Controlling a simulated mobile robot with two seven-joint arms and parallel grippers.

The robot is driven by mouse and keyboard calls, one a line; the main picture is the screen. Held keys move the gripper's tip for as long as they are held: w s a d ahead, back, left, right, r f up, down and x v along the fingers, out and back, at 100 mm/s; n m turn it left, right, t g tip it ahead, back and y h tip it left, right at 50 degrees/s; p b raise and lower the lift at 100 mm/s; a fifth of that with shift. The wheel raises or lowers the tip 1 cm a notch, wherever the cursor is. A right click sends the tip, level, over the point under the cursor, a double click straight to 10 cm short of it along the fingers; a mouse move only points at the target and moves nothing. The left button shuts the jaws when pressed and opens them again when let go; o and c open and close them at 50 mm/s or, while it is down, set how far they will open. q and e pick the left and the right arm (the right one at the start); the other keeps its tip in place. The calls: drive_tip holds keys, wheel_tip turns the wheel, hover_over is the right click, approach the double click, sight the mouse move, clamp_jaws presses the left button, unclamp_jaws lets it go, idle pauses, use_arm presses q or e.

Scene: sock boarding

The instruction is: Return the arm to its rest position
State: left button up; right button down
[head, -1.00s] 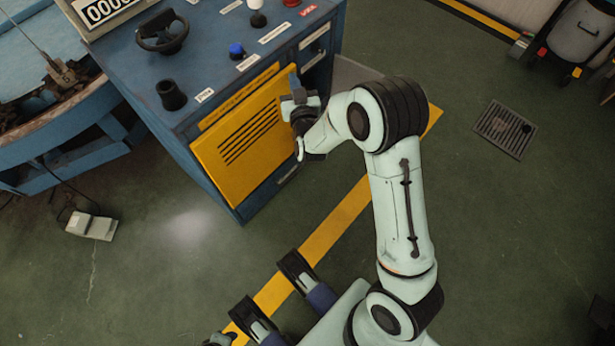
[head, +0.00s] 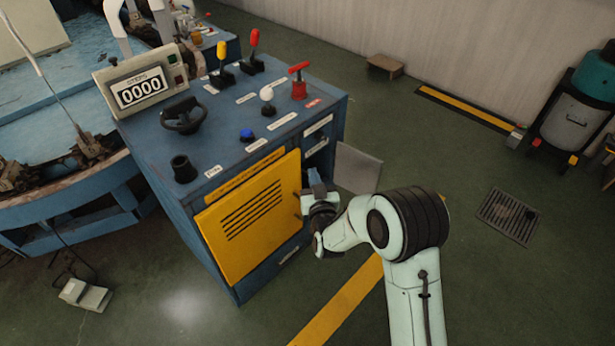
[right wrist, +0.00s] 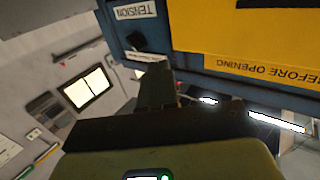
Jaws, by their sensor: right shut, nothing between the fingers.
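My right arm (head: 400,235) reaches up to the blue machine cabinet (head: 222,172). My right gripper (head: 316,180) is at the cabinet's front, just right of the yellow slotted panel (head: 250,218). It is shut and empty. In the right wrist view the dark fingers (right wrist: 155,88) are together, pointing toward the cabinet edge. The yellow panel (right wrist: 245,35) shows there with printed text, and a "TENSION" label (right wrist: 135,10) is beside it. From these views I cannot tell whether the gripper touches the cabinet. My left gripper is out of view.
The cabinet top carries a handwheel (head: 184,115), a red handle (head: 298,82) and several levers and knobs. A grey flap (head: 357,168) stands out on its right side. A floor drain (head: 510,215) and a bin (head: 580,105) are to the right. The floor between is clear.

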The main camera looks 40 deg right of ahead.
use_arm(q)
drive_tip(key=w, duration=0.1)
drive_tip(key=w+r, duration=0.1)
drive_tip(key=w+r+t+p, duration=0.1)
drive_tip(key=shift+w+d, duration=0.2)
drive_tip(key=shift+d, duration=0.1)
use_arm(e)
drive_tip(key=s, duration=0.7)
drive_tip(key=shift+s+d+f, duration=0.15)
drive_tip(key=shift+s+d, duration=0.1)
drive_tip(key=shift+d, duration=0.1)
